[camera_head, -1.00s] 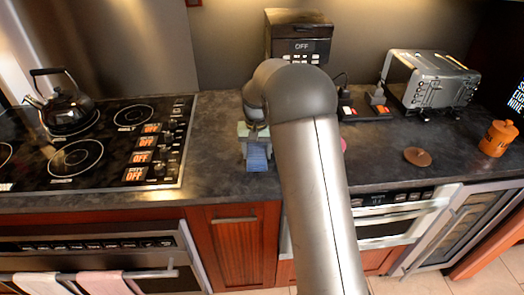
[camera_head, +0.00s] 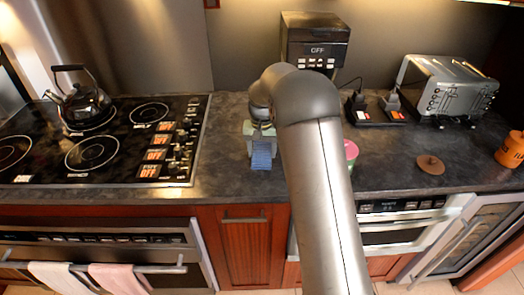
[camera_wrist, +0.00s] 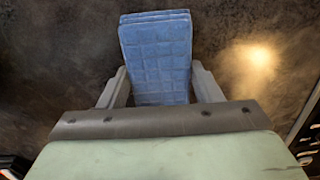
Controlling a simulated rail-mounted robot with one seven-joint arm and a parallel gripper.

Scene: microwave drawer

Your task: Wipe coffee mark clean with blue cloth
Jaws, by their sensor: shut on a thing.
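A folded blue cloth (camera_wrist: 157,60) with a quilted pattern sits between the two grey fingers of my gripper (camera_wrist: 162,90) in the wrist view. My gripper is shut on it, over the dark counter. In the head view the blue cloth (camera_head: 262,154) shows below my gripper (camera_head: 259,138), to the right of the stove. A round brown coffee mark (camera_head: 430,165) lies on the counter at the right, well apart from the cloth.
The stove (camera_head: 95,142) with a black kettle (camera_head: 82,104) is at left. A coffee machine (camera_head: 314,43), a power strip (camera_head: 377,111) and a toaster (camera_head: 449,86) stand at the back. An orange mug (camera_head: 511,150) is at far right. A pink item (camera_head: 351,150) is partly behind my arm.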

